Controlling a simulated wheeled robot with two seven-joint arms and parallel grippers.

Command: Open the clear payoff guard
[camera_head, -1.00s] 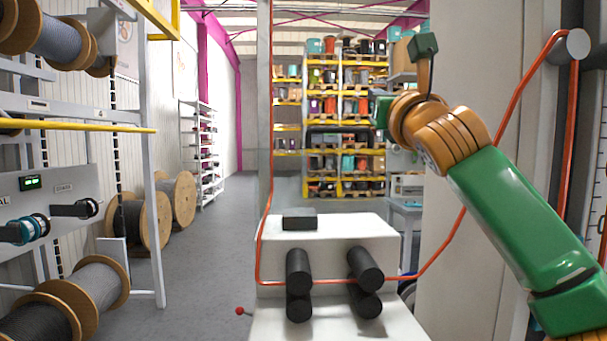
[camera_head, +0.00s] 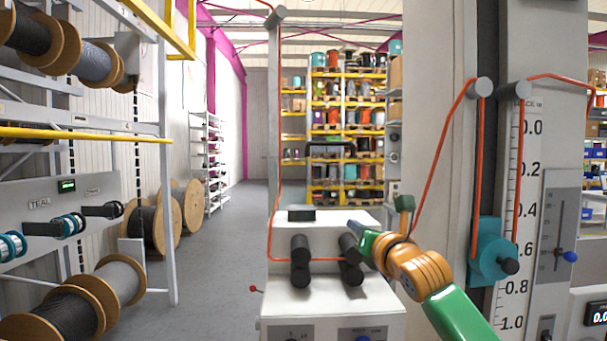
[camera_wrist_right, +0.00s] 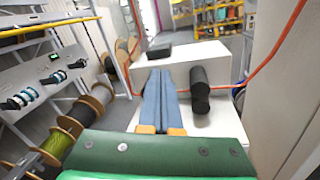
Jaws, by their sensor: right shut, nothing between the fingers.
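I cannot make out a clear guard panel for certain. A dark handle-shaped bar (camera_head: 331,146) shows above the white machine (camera_head: 325,222), in front of the far shelves; I cannot tell whether it belongs to the guard. My right gripper (camera_head: 354,231) is in front of the machine's right black rollers and partly covers them. In the right wrist view its blue fingers (camera_wrist_right: 160,75) lie together, shut and empty, pointing at the machine's white body. Whether they touch it cannot be told. My left gripper is not in view.
An orange cable (camera_head: 276,180) runs down to black rollers (camera_head: 300,262) and up past a grey column to pulleys at the right. A teal weight (camera_head: 484,250) hangs by the scale. Reels on a rack (camera_head: 170,200) stand left. The aisle floor (camera_head: 215,260) is clear.

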